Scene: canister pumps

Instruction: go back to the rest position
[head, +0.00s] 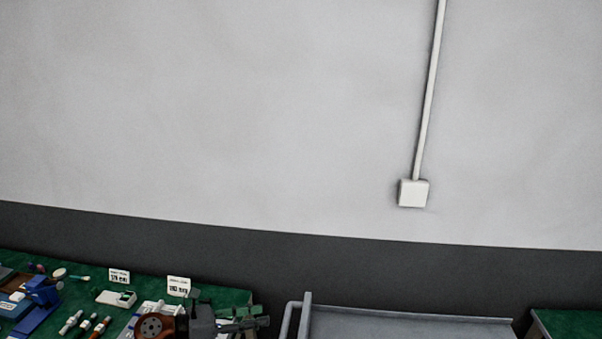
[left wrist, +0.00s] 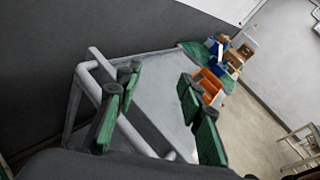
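My left gripper (head: 258,318) is at the lower edge of the head view, in front of the right end of the green-topped bench (head: 225,298). Its green fingers point right. In the left wrist view, the fingers of my left gripper (left wrist: 158,88) stand wide apart with nothing between them but the view of a grey trolley beyond. The gripper is open and empty. My right gripper is not in view.
The grey trolley (head: 400,326) with a tube handle stands right of the bench; its top looks bare. Another green-topped table (head: 570,323) is at far right. An orange bin (left wrist: 210,85) shows beyond the trolley.

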